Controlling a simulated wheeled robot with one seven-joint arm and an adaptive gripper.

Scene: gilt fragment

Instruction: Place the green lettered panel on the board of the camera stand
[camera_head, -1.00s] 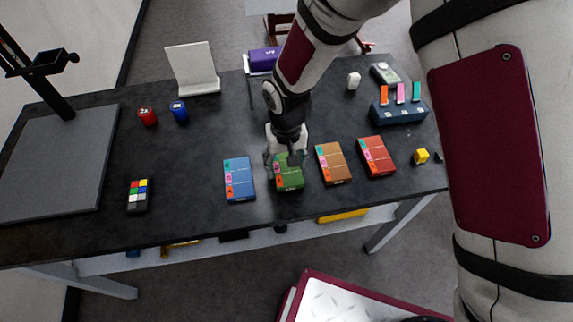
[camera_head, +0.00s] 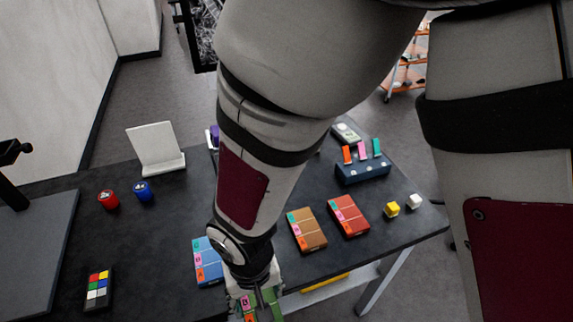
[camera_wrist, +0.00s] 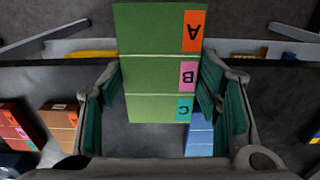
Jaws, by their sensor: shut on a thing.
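The green lettered panel (camera_head: 271,314) is in my gripper (camera_head: 257,303), at the bottom of the head view near the table's front edge. In the wrist view the panel (camera_wrist: 150,55) shows orange A, pink B and teal C labels, upside down. The teal-padded fingers of my gripper (camera_wrist: 162,95) are shut on its two sides. The table's front edge shows behind the panel. The camera stand (camera_head: 12,190) is at the far left, with its flat grey board (camera_head: 35,250) at its foot. The visible part of the board is bare.
Blue (camera_head: 207,262), brown (camera_head: 307,229) and red (camera_head: 348,215) lettered panels lie on the dark table. A colour chart (camera_head: 97,289) lies right of the board. Red (camera_head: 108,199) and blue (camera_head: 142,191) cylinders and a white stand (camera_head: 156,150) are farther back.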

